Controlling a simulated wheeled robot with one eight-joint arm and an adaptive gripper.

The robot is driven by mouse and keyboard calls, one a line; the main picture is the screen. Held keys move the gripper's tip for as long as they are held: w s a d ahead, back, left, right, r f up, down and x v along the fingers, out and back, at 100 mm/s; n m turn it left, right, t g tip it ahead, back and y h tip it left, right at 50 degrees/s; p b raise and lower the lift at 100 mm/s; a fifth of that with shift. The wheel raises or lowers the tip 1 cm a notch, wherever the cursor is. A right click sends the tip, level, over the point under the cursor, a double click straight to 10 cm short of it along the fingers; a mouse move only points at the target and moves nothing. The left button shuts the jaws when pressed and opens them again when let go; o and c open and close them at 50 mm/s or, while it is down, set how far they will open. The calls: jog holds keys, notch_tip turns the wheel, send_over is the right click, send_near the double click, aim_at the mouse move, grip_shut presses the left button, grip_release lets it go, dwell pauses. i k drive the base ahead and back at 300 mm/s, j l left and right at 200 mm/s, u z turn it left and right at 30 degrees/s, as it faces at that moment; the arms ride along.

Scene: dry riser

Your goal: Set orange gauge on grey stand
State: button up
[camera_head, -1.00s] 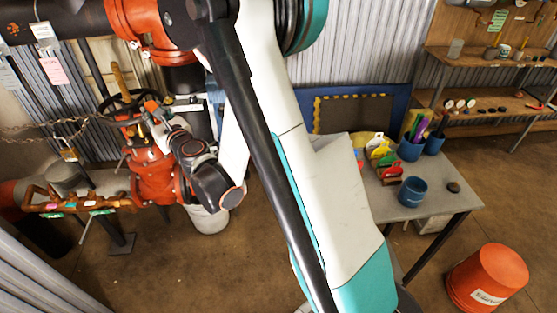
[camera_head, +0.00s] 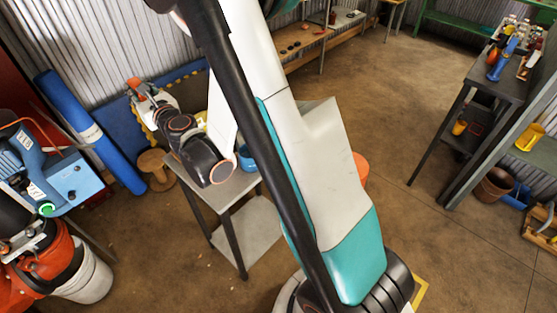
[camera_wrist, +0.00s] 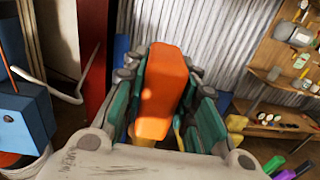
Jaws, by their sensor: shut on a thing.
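My gripper (camera_head: 142,92) is shut on the orange gauge (camera_wrist: 163,92), which stands out as a bright orange block between the green-and-grey fingers in the wrist view. In the head view the gauge (camera_head: 134,82) is a small orange patch at the gripper's tip. The gripper (camera_wrist: 165,85) holds it up in the air, left of centre in the head view. The gauge's face is not visible. I cannot pick out the grey stand with certainty in either view.
A grey table (camera_head: 258,228) with a blue cup (camera_head: 245,158) is partly behind my arm. A blue roll (camera_head: 90,130), wooden spool (camera_head: 155,168), blue machine (camera_head: 70,182) and white bucket (camera_head: 88,280) stand left. Dark shelving (camera_head: 480,85) stands right; open floor lies between.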

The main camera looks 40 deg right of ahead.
aim_at(231, 182)
jog(key=i+j+z, duration=0.15)
jog(key=j+z, duration=0.15)
jog(key=i+j+z, duration=0.1)
jog(key=j+z, duration=0.45)
jog(key=j, duration=0.25)
jog(key=j+z, duration=0.25)
jog(key=j, duration=0.3)
jog(key=k+j+z, duration=0.2)
jog(key=j, duration=0.3)
jog(key=k+j+z, duration=0.1)
jog(key=j+z, duration=0.15)
jog(key=j, duration=0.25)
jog(key=k+j+z, duration=0.2)
jog(key=z, duration=0.15)
jog(key=k+j+z, duration=0.1)
jog(key=k+z, duration=0.3)
jog(key=i, duration=0.1)
